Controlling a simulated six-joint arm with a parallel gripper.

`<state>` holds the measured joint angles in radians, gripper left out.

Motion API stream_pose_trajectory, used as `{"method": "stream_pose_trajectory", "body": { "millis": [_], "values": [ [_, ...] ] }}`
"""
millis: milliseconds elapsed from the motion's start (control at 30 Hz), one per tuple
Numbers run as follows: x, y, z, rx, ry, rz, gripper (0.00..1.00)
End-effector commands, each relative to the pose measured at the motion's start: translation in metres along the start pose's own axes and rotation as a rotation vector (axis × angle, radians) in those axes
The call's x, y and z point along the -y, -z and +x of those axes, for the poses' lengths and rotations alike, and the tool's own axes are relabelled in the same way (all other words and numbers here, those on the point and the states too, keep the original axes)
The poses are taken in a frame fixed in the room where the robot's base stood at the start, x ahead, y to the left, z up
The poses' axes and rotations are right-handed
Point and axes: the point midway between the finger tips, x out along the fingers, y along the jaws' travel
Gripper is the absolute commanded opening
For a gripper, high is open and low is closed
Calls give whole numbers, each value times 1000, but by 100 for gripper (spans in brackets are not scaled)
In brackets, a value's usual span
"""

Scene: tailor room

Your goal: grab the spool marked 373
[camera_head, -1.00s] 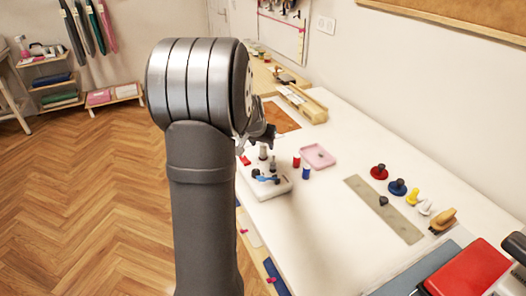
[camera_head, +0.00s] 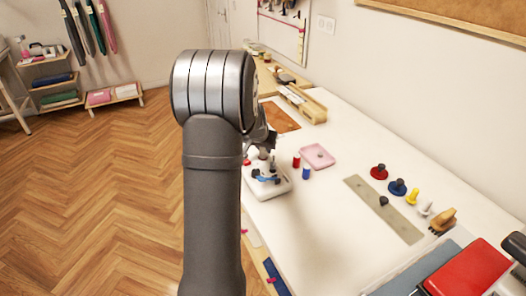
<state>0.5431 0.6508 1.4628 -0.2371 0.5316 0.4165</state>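Two small spool-like cylinders, one red (camera_head: 296,161) and one blue (camera_head: 306,173), stand upright on the white table to the right of a white block. The white block (camera_head: 277,190) holds several small pieces, among them a blue one and dark ones. No number can be read at this size, so I cannot tell which spool is marked 373. My gripper (camera_head: 267,146) is over the back of the white block, left of the two cylinders and mostly hidden behind my arm. Its fingertips are too small and dark to show whether they are open or hold anything.
A pink tray (camera_head: 318,154) lies behind the cylinders. Red (camera_head: 379,171), blue (camera_head: 397,186) and yellow (camera_head: 412,196) knobbed pieces line up at right beside a grey-green strip (camera_head: 376,203). A red box (camera_head: 468,272) is at front right. The front middle of the table is clear.

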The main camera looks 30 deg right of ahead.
Motion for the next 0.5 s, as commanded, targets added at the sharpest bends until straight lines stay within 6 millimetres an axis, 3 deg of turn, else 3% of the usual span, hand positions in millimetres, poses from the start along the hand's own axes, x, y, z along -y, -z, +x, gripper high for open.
{"method": "stream_pose_trajectory", "body": {
  "millis": [100, 500],
  "values": [
    [0, 0, 0, 0, 0, 0, 0],
    [0, 4, -8, -1, 0, 0, 0]
  ]
}}
